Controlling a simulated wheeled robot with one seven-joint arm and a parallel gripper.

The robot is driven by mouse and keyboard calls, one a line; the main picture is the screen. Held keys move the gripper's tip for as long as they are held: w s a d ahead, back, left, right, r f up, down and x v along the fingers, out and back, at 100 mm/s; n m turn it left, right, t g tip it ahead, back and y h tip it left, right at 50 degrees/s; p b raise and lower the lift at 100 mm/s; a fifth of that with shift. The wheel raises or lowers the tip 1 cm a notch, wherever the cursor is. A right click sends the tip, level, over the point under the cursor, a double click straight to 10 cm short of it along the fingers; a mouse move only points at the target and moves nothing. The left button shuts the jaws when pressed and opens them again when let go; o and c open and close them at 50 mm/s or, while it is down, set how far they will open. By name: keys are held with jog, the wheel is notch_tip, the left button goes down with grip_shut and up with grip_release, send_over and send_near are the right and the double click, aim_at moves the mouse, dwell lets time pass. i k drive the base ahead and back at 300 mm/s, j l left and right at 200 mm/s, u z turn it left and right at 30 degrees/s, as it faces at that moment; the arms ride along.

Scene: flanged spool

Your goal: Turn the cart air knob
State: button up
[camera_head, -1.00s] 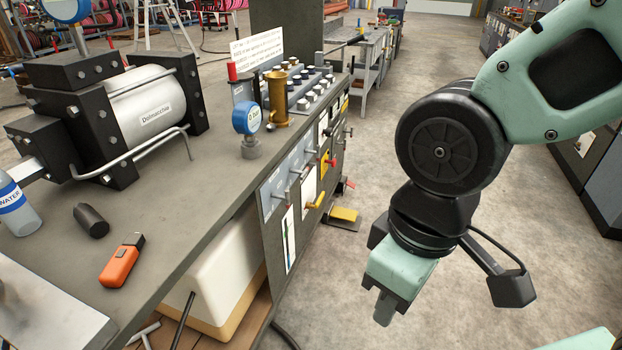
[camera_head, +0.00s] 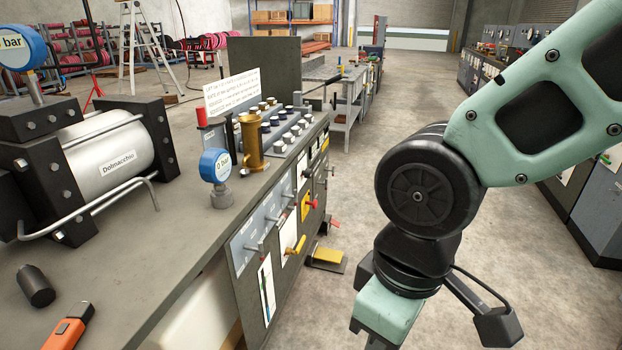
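The cart (camera_head: 185,235) has a side panel (camera_head: 270,228) facing the aisle, with several handles and knobs. On it I see a grey lever (camera_head: 255,248), a yellow lever (camera_head: 295,246), a red knob (camera_head: 312,204) and more small handles farther along. I cannot tell which one is the air knob; the labels are too small to read. My gripper (camera_head: 378,338) hangs at the bottom edge, right of the panel and apart from it. Its fingertips are cut off by the frame, so its opening is hidden.
On the cart top stand a blue gauge (camera_head: 215,166), a brass cylinder (camera_head: 251,142), rows of knobs (camera_head: 285,128) and the Dolmacchio cylinder (camera_head: 105,160). A black cylinder (camera_head: 36,286) and an orange tool (camera_head: 66,328) lie nearer. A yellow pedal (camera_head: 327,255) is on the floor.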

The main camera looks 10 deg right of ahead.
aim_at(307, 174)
jog(key=i+l+u, duration=0.1)
jog(key=i+l, duration=0.3)
jog(key=i, duration=0.25)
jog(key=i+l+u, duration=0.1)
jog(key=i+l, duration=0.4)
jog(key=i, duration=0.1)
